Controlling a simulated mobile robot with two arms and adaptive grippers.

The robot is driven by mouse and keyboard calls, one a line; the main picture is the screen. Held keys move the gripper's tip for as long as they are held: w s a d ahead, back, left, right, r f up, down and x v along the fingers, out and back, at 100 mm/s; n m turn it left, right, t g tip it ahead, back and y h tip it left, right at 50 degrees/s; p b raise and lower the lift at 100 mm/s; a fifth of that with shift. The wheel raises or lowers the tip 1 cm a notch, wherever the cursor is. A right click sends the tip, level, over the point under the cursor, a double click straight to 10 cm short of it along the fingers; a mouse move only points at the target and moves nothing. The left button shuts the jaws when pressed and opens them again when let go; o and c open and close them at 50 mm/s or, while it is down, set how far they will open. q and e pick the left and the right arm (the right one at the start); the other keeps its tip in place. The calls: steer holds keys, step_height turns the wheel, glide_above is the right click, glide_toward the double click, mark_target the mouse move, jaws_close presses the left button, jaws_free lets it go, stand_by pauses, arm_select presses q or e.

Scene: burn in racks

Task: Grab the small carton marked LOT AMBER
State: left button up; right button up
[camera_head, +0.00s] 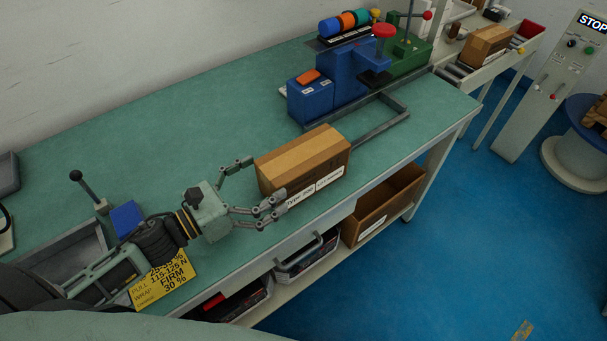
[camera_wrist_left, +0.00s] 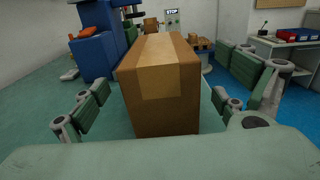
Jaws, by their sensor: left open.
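A small brown carton (camera_head: 301,163) with a lighter tape strip stands on the green workbench in the head view. White labels are on its near side; one seems to read "Type 200", the other is too small to read surely. My left gripper (camera_head: 250,190) is open at the carton's left end, its fingers spread to either side of that end. In the left wrist view the carton (camera_wrist_left: 162,88) stands upright between the open fingers, with visible gaps on both sides. My right gripper is not in view.
A blue and green machine (camera_head: 345,75) with a grey rail frame (camera_head: 385,125) stands beyond the carton. An open brown box (camera_head: 383,205) and black crates sit on the shelf below. Another carton (camera_head: 487,45) lies on a roller conveyor. The bench (camera_head: 170,120) behind the gripper is clear.

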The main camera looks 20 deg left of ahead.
mark_target(266, 188)
arm_select(q)
steer(key=f, duration=0.1)
steer(key=b, duration=0.1)
steer(key=f, duration=0.1)
steer(key=shift+w+d+f, duration=0.15)
steer(key=shift+w+f, duration=0.1)
steer(key=shift+f, duration=0.05)
steer(key=shift+w+d+f, duration=0.1)
steer(key=shift+w+d, duration=0.3)
steer(key=shift+w, duration=0.2)
steer(key=shift+x, duration=2.75)
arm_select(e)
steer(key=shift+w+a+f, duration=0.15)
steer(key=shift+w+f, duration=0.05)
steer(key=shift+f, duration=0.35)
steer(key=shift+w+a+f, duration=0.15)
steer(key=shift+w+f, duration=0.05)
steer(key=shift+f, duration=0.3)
arm_select(q)
steer(key=shift+c, duration=0.3)
steer(key=c, duration=1.7)
steer(key=shift+w+r, duration=0.1)
steer(key=shift+r, duration=0.1)
steer(key=shift+c, duration=0.6)
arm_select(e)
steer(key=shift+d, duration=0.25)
arm_select(q)
steer(key=shift+d, duration=0.1)
